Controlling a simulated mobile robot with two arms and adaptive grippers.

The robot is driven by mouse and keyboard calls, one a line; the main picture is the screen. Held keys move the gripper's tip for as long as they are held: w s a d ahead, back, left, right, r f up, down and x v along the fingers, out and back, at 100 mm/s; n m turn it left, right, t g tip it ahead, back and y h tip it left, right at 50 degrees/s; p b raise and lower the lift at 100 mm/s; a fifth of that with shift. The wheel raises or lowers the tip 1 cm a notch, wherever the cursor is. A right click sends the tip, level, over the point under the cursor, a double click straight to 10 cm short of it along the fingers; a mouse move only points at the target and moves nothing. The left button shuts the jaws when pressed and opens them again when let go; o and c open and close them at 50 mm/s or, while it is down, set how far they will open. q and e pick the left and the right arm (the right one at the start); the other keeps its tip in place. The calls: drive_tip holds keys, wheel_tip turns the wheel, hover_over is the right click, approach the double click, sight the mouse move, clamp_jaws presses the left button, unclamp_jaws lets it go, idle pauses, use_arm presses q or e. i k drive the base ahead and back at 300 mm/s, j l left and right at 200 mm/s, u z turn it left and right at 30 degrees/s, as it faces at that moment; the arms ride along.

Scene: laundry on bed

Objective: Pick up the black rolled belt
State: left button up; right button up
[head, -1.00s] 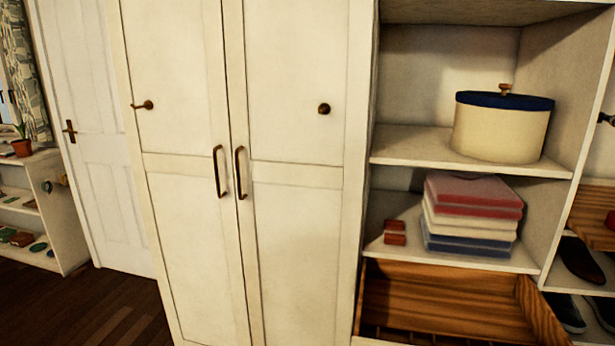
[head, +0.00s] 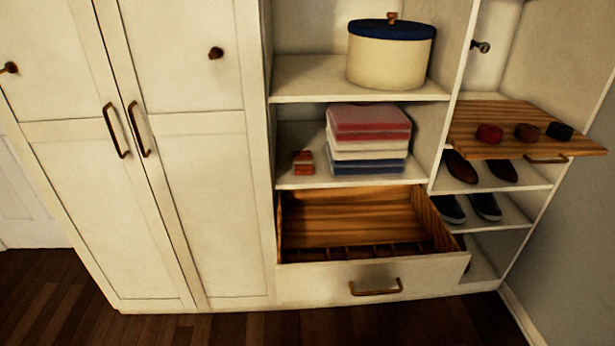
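The black rolled belt (head: 559,131) sits on a pulled-out wooden tray (head: 520,146) at the right of the head view. It is the rightmost of three small rolls there, beside a brown roll (head: 527,132) and a red roll (head: 489,134). It stands apart from the brown one. Neither of my grippers shows in the head view.
An open, empty-looking drawer (head: 372,272) juts out below the folded clothes (head: 368,140). A round box (head: 390,58) with a blue lid stands above. Shoes (head: 486,206) rest on shelves under the tray. A wall (head: 580,240) bounds the right; the dark wooden floor (head: 420,325) in front is clear.

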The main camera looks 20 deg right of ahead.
sight(559, 131)
drive_tip(key=l+z, duration=0.15)
drive_tip(key=z, duration=0.3)
drive_tip(key=i+l+z, duration=0.1)
drive_tip(key=z, duration=0.35)
